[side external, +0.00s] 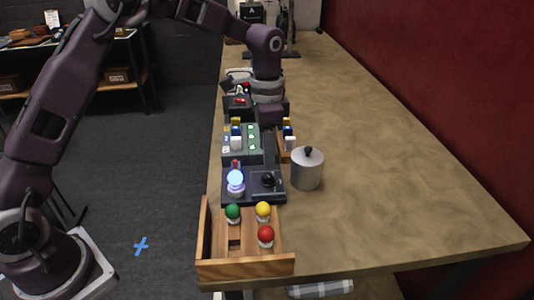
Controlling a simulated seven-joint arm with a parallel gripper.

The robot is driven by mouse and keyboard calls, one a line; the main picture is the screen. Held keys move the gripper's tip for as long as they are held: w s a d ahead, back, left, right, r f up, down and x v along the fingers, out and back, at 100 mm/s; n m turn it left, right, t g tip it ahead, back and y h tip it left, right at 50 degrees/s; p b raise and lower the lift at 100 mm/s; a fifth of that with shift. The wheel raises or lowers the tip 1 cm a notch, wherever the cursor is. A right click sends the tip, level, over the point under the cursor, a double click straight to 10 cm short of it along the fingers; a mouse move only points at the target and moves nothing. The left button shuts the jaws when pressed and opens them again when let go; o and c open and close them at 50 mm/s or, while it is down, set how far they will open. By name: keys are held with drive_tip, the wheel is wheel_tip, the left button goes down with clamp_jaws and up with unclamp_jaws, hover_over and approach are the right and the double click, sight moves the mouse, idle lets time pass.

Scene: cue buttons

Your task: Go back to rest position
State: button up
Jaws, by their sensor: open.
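My gripper (270,157) points down over the row of devices along the table's left edge. Its fingers are narrow in this view and hold nothing that I can see. Just below the fingertips is a round black knob (267,180) on a dark base (252,195); I cannot tell whether they touch. A glowing bluish-white dome (235,181) stands on the left of the same base. Behind it, a grey-green panel (238,155) carries green lights and several coloured blocks, partly hidden by my gripper.
A wooden tray (245,268) with green (233,212), yellow (263,210) and red (266,234) balls stands at the near end. A grey lidded pot (308,170) is close to the gripper's right. The table's right side (410,190) is clear, with a red wall beyond.

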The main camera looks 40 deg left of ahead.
drive_tip(key=s+a+r+n+t, duration=0.3)
drive_tip(key=s+r+n, duration=0.1)
drive_tip(key=s+r, duration=1.2)
drive_tip(key=s+f+n+t, duration=0.2)
drive_tip(key=s+f+n, duration=0.1)
drive_tip(key=s, duration=1.2)
drive_tip(key=shift+a+n+t, duration=0.3)
drive_tip(key=shift+a+n, duration=0.1)
drive_tip(key=shift+n, duration=0.3)
